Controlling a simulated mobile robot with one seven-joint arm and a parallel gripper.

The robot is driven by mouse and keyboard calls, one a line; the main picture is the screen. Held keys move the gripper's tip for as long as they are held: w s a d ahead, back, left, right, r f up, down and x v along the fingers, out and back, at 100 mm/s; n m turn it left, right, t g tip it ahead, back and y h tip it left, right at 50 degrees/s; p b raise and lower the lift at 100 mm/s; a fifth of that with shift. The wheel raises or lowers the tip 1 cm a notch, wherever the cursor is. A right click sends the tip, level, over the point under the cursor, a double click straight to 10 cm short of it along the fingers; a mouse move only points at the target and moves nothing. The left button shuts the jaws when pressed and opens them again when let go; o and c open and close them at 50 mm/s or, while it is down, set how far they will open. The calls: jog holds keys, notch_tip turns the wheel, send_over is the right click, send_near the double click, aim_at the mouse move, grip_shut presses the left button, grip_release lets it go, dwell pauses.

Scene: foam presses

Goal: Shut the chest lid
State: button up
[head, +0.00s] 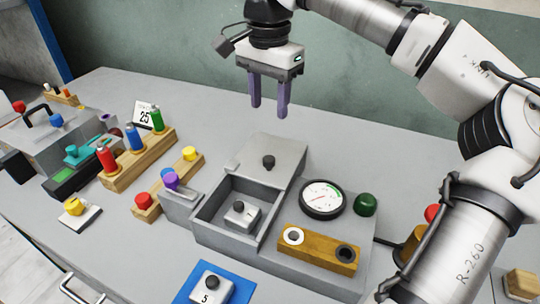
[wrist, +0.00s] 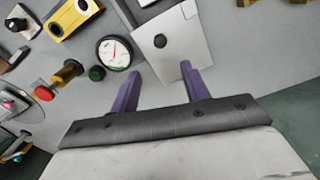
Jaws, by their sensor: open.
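The grey chest (head: 205,232) stands in the middle of the bench with its front compartment uncovered. A small grey block with a black knob (head: 241,213) lies inside. The flat grey lid (head: 285,150) is behind the opening, with its black knob (head: 268,162) facing up. In the wrist view the lid (wrist: 187,50) and its knob (wrist: 160,41) lie beyond the fingertips. My gripper (head: 269,110) is open and empty, fingers pointing down, above and behind the lid and apart from it. Both purple fingers show in the wrist view (wrist: 160,72).
A round gauge (head: 322,198), a green dome (head: 365,204) and a wooden block with two rings (head: 318,250) are right of the chest. Wooden racks with coloured pegs (head: 140,160) stand left. A blue mat (head: 240,290) lies in front. The bench behind the lid is clear.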

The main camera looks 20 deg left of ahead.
aim_at(269, 158)
notch_tip(269, 158, down, 14)
jog(key=shift+r+p, duration=0.25)
jog(key=shift+p, duration=0.5)
grip_shut()
